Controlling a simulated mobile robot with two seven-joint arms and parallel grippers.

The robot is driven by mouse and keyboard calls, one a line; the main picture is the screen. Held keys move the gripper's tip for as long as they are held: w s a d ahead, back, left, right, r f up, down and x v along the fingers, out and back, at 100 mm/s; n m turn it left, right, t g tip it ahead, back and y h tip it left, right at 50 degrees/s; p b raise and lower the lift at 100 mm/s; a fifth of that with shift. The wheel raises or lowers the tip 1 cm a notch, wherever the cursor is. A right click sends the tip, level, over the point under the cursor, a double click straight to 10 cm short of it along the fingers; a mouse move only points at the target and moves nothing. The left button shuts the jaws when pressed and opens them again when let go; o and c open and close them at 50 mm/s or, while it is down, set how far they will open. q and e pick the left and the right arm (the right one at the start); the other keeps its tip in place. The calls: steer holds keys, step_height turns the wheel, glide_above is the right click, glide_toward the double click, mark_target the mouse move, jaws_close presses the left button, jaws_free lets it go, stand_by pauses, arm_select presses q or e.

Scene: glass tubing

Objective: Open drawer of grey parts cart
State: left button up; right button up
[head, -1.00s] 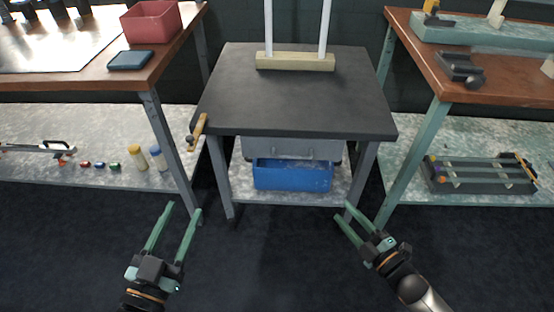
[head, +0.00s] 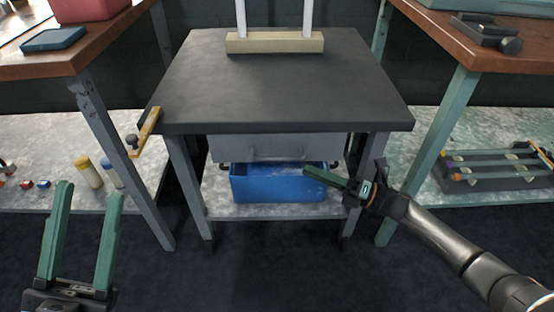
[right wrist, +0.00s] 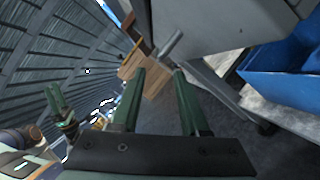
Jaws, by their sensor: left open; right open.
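The grey parts cart (head: 275,85) stands in front of me with a dark flat top. Its grey drawer (head: 230,146) sits just under the top and looks shut; a grey bar handle (head: 275,154) is on its front. My right gripper (head: 318,173) is open and empty, in front of the cart and to the right of and below the handle. In the right wrist view its green fingers (right wrist: 158,75) are apart, with a grey bar, apparently the handle (right wrist: 172,44), just beyond the tips. My left gripper (head: 91,190) is open and empty at the lower left.
A blue bin (head: 275,186) sits on the cart's lower shelf, under the drawer. Brown-topped benches (head: 70,50) flank the cart. The dark floor in front is clear.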

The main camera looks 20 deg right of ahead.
mark_target(279, 159)
steer(key=b+x, duration=0.1)
steer(key=x, duration=0.8)
steer(key=shift+w+a, duration=0.1)
steer(key=shift+c, duration=0.4)
jaws_close()
stand_by(0.7)
